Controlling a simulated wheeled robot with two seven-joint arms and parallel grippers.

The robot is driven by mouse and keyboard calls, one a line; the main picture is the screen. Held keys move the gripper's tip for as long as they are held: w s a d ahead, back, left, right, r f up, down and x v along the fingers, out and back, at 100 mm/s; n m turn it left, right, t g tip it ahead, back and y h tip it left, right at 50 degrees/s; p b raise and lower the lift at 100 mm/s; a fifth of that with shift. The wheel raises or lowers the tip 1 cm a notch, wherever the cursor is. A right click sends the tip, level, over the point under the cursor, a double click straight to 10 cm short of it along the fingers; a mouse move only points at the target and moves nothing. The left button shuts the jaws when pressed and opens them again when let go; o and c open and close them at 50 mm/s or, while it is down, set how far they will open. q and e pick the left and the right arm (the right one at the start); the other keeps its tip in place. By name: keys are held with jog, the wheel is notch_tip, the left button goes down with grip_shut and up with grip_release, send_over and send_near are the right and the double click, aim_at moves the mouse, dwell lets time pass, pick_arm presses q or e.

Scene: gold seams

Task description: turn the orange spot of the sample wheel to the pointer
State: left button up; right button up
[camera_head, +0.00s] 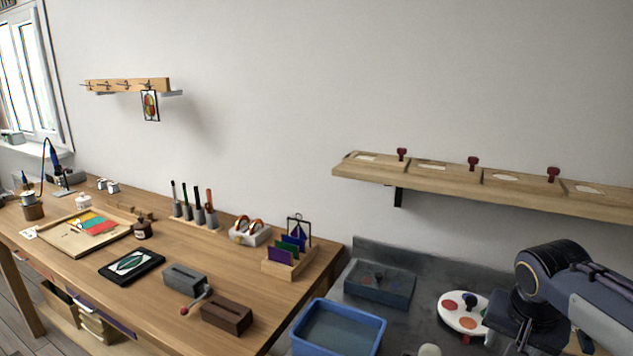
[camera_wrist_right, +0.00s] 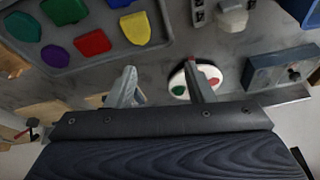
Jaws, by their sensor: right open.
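The sample wheel (camera_head: 447,317) is a white disc with coloured spots on the grey counter, partly hidden by my right arm in the head view. An orange spot (camera_head: 467,322) is on its near part, and a dark knob stands over its far part. I cannot make out the pointer clearly. In the right wrist view the wheel (camera_wrist_right: 176,82) shows beyond the fingers with a green and a red spot; one finger covers part of it. My right gripper (camera_wrist_right: 165,85) is open and empty, apart from the wheel. My left gripper is in neither view.
A blue-grey box (camera_head: 380,287) stands beside the wheel, and a blue tub (camera_head: 340,327) is nearer. A grey tray (camera_wrist_right: 95,62) with several coloured pieces shows in the wrist view. A wooden shelf (camera_head: 450,184) hangs above; a wooden bench (camera_head: 70,262) fills the left.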

jog(key=s+a+r+n+t+y+p, duration=0.2)
jog(key=s+a+n+y+p, duration=0.3)
jog(key=s+a, duration=0.8)
jog(key=s+n+p, duration=0.1)
jog(key=s+p, duration=0.2)
jog(key=s, duration=0.1)
jog(key=shift+a+y, duration=0.35)
jog(key=shift+y, duration=0.05)
